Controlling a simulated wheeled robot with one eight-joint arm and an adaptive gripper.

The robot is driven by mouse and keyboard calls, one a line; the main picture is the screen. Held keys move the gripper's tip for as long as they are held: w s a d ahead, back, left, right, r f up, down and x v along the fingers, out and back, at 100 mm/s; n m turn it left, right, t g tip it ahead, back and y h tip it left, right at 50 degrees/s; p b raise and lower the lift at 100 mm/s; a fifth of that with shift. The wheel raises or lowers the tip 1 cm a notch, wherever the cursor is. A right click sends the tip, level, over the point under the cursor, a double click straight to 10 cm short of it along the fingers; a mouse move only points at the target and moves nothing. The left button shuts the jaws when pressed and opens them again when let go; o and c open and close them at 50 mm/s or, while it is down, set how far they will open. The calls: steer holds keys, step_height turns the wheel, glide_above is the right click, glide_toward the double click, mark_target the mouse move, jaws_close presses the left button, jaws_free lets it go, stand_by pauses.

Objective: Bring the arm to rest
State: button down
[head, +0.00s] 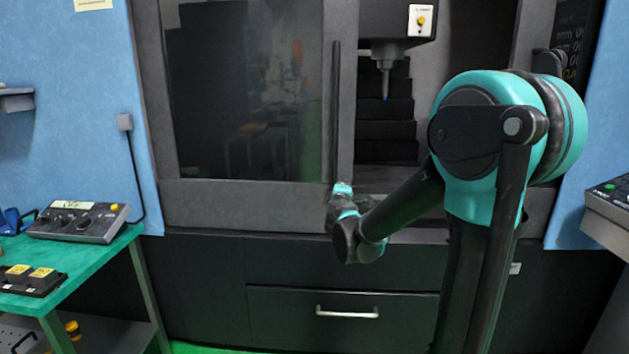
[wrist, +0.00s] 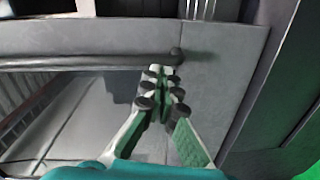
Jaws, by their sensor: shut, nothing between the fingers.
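My arm (head: 425,200) is teal and black and reaches forward and left to the machine's front. In the wrist view my gripper (wrist: 163,74) is shut and empty, its pale green fingers with black joints meeting at the tips. The tips are close to the end of the dark door handle bar (wrist: 90,61); I cannot tell whether they touch it. In the head view the handle (head: 335,105) stands upright on the sliding door (head: 245,190), just above my wrist. The fingers are hidden there by my wrist.
The machine opening right of the door shows a spindle head (head: 386,62) with a blue-tipped electrode. A green-topped bench (head: 85,258) at left carries a control box (head: 80,222) and a black tray with yellow-topped pieces. Another panel (head: 610,205) is at the right edge. A drawer (head: 340,325) lies below.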

steer(key=s+d+f+m+g+h, duration=0.4)
steer(key=s+d+f+m+g, duration=0.3)
steer(key=s+d+f+m, duration=0.6)
steer(key=s+a+f+g+y, duration=0.1)
steer(key=s+f+g, duration=0.1)
steer(key=s+f, duration=0.2)
steer(key=s+a+f+m+g+y, duration=0.1)
steer(key=s+f, duration=0.3)
steer(key=s, duration=0.6)
steer(key=s+a+f+m+g+y, duration=0.1)
steer(key=s+f+g+y, duration=0.2)
steer(key=s, duration=0.5)
steer(key=shift+a+f, duration=0.15)
steer(key=shift+f, duration=0.6)
steer(key=shift+w, duration=0.1)
